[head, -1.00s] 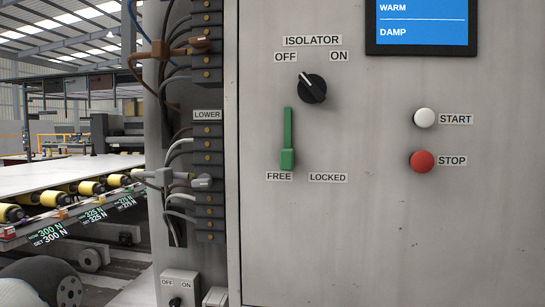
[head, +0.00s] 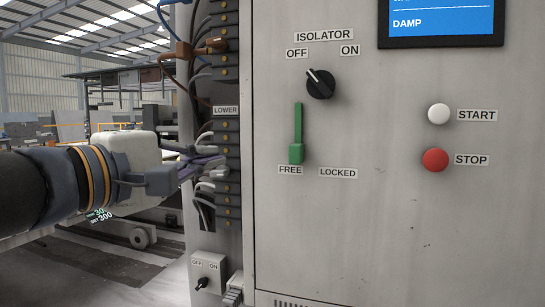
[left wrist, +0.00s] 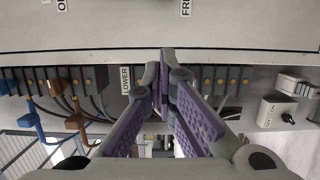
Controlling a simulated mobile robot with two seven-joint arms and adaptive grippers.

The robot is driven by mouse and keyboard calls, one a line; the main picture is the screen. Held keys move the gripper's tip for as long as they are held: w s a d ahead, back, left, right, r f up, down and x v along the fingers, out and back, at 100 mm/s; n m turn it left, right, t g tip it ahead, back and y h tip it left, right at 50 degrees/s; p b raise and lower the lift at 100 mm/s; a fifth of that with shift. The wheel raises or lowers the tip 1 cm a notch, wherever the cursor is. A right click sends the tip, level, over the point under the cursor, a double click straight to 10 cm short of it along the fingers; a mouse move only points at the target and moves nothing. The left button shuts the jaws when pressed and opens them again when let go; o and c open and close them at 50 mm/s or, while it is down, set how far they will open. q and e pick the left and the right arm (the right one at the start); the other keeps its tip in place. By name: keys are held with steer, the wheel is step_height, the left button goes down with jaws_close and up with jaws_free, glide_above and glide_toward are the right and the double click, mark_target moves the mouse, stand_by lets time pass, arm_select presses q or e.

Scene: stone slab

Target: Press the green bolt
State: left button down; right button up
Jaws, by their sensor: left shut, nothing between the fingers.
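The green bolt (head: 297,135) is an upright green bar with a thicker block at its lower end, on the grey panel. The block sits just above the FREE label (head: 290,170); the LOCKED label (head: 338,173) is to its right. My left gripper (head: 222,167) is shut and empty, left of the bolt and in front of the terminal strip. In the left wrist view its purple-padded fingers (left wrist: 165,62) meet near the LOWER label. My right gripper is not in view.
The panel also has a black isolator knob (head: 320,84) pointing toward OFF, a white START button (head: 439,114) and a red STOP button (head: 435,160). Cables and terminals (head: 228,200) line the left side. A small switch box (head: 207,268) is below.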

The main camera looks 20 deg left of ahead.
arm_select(q)
steer(key=b, duration=0.2)
glide_toward(281, 148)
steer(key=w+a, duration=0.2)
steer(key=w, duration=0.1)
steer(key=w+f, duration=0.1)
steer(key=shift+w+a, duration=0.4)
steer(key=shift+w+d+r, duration=0.1)
steer(key=shift+w+d, duration=0.25)
steer(key=shift+w, duration=0.2)
steer(key=d, duration=0.2)
steer(key=shift+s+d+r, duration=0.25)
steer(key=shift+d+r, duration=0.1)
steer(key=shift+s+d+r, duration=0.1)
steer(key=shift+d, duration=0.4)
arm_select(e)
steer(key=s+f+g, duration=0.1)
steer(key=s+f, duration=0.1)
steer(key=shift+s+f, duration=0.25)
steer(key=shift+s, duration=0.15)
